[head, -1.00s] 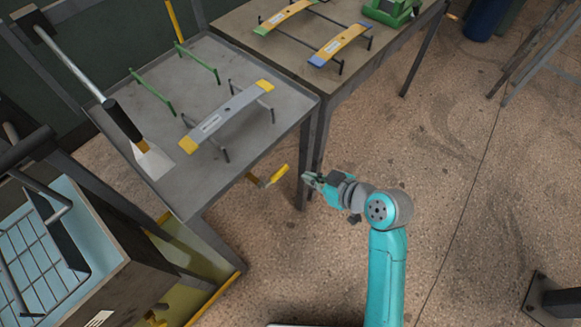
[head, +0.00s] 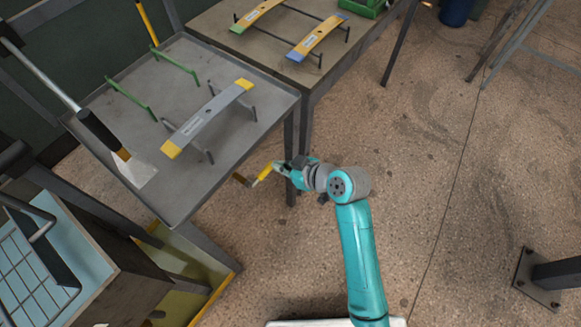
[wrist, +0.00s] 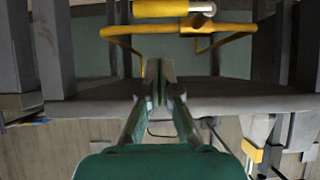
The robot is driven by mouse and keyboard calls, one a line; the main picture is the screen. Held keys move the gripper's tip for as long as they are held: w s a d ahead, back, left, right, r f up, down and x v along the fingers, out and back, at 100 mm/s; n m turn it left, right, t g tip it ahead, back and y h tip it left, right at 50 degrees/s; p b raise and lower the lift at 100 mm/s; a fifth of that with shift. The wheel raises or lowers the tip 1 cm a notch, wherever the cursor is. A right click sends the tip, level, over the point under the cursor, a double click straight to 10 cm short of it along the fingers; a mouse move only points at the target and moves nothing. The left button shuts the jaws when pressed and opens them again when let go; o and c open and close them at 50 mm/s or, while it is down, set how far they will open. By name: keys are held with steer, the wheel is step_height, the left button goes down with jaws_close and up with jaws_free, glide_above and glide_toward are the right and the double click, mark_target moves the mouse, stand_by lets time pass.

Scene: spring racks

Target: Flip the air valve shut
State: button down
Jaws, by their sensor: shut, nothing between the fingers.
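The air valve's yellow lever (head: 264,173) sticks out beside the front edge of the grey table, slanting up to the right from a small brownish valve body (head: 242,180). My gripper (head: 279,167) is at the lever's outer end in the head view; I cannot tell whether they touch. In the wrist view my gripper (wrist: 160,82) is shut and empty, its fingertips together. A yellow bar, likely the lever (wrist: 160,8), crosses the top of that view, beyond the fingertips and apart from them in the picture.
The grey table (head: 240,135) holds a grey leaf spring (head: 210,118) with yellow ends on a rack, and a scraper-like tool (head: 100,130). A second table (head: 215,22) carries more springs. A table leg (head: 291,150) stands close by my gripper.

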mark_target(263, 174)
step_height(263, 174, down, 6)
steer(key=w+a, duration=0.2)
steer(key=a, duration=0.1)
steer(key=shift+w+r, duration=0.1)
